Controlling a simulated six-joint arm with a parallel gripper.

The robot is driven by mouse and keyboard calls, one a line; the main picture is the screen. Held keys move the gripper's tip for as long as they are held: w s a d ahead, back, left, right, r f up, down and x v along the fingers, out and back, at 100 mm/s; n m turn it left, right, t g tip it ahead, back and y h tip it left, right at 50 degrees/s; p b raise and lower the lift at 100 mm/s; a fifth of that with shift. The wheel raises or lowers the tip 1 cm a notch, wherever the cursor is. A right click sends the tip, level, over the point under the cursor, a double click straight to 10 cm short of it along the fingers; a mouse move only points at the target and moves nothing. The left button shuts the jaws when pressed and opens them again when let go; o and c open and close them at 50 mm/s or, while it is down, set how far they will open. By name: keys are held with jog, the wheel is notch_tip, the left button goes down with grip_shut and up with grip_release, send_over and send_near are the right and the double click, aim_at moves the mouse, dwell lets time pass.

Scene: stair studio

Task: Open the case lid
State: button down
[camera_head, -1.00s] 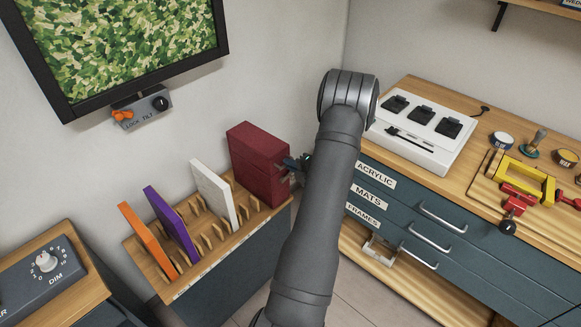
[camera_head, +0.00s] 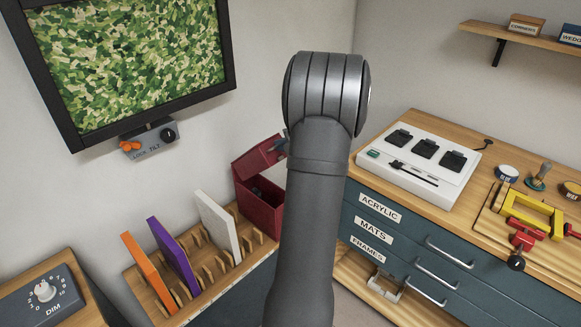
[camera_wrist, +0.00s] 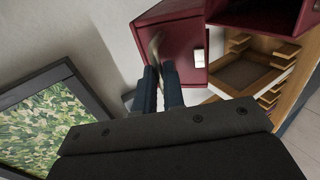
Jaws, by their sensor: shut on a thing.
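The dark red case (camera_head: 266,218) stands at the right end of the wooden rack, left of my arm. Its lid (camera_head: 257,157) is raised and tilted, and a dark opening shows beneath it. In the wrist view the lid (camera_wrist: 184,42) stands apart from the case body (camera_wrist: 262,14), with a small pale fitting (camera_wrist: 199,58) on its face. The exact contact is partly hidden by the fingers. In the head view my arm hides most of the gripper.
The rack (camera_head: 240,257) holds an orange panel (camera_head: 148,273), a purple panel (camera_head: 173,251) and a white panel (camera_head: 217,227). A wall screen (camera_head: 130,60) with a tilt lock box (camera_head: 148,139) is above left. A drawer bench (camera_head: 410,240) stands to the right.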

jog(key=w+a+r, duration=0.1)
jog(key=r, duration=0.1)
jog(key=w+a+r, duration=0.4)
jog(key=shift+r, duration=0.35)
jog(key=w+a+r, duration=0.4)
jog(key=w+a, duration=0.2)
jog(key=shift+w+a+r, duration=0.25)
jog(key=shift+w+a, duration=0.1)
jog(key=c, duration=1.7)
grip_release()
jog(key=shift+r, duration=0.1)
jog(key=shift+o, duration=0.8)
jog(key=shift+f, duration=0.2)
jog(key=v, duration=1.7)
jog(key=shift+s+d+r, duration=0.15)
jog(key=shift+r, duration=0.1)
